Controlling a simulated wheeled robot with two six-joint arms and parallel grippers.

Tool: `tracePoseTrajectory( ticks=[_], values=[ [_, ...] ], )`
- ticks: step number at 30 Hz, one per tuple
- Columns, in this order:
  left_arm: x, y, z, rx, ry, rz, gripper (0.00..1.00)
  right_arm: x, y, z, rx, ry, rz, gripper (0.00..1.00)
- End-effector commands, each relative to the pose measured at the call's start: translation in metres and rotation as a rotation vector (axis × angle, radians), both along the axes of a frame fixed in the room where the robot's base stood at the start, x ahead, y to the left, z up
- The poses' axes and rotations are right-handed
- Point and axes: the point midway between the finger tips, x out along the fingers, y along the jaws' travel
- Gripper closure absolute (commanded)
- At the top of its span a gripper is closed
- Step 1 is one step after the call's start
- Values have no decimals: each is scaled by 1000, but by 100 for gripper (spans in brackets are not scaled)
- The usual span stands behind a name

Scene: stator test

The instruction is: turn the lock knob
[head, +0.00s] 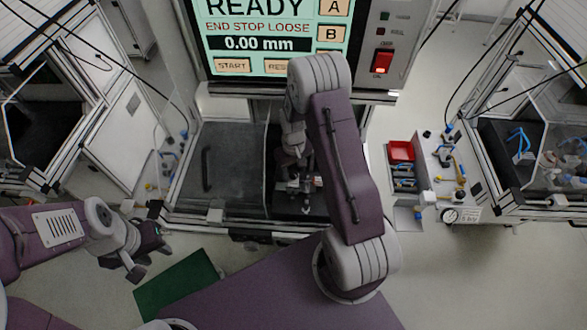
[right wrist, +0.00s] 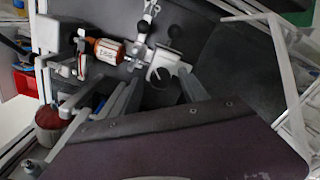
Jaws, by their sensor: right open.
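My right arm reaches into the test machine's open bay (head: 285,205). Just beyond the fingers is a metal fixture with a pale bracket (right wrist: 165,62). A small black round knob (right wrist: 144,27) stands on it, apart from the fingers; I cannot tell for sure that it is the lock knob. An orange labelled cylinder (right wrist: 107,51) lies left of the bracket. My left gripper (head: 150,257) hangs outside the machine at lower left; its jaw opening is unclear.
The machine's screen (head: 270,35) reads READY, END STOP LOOSE, 0.00 mm. A red lit switch (head: 382,62) is beside it. A clear door panel (head: 222,170) covers the bay's left part. A red bin (head: 401,151) and small parts stand at right. A green mat (head: 177,285) lies below.

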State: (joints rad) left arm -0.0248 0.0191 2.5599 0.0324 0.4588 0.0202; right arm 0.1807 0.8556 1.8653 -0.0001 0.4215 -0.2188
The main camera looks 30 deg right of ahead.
Motion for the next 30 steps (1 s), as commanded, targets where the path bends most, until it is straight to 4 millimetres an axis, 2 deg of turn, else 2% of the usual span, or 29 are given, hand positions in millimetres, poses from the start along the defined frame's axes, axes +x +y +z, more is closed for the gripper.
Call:
tracePoseTrajectory(
  ticks=[5, 6, 11, 20, 30],
  values=[
    [0, 0, 0, 0, 0, 0, 64, 0, 0, 0, 0, -1, 0, 49],
    [0, 0, 0, 0, 0, 0, 64, 0, 0, 0, 0, -1, 0, 54],
    [0, 0, 0, 0, 0, 0, 64, 0, 0, 0, 0, -1, 0, 99],
    [0, 0, -1, 0, 0, 0, 64, 0, 0, 0, 0, -1, -24, 100],
    [0, 0, -5, 0, 0, 0, 64, 1, 0, -1, 0, -2, -237, 100]
  ],
)
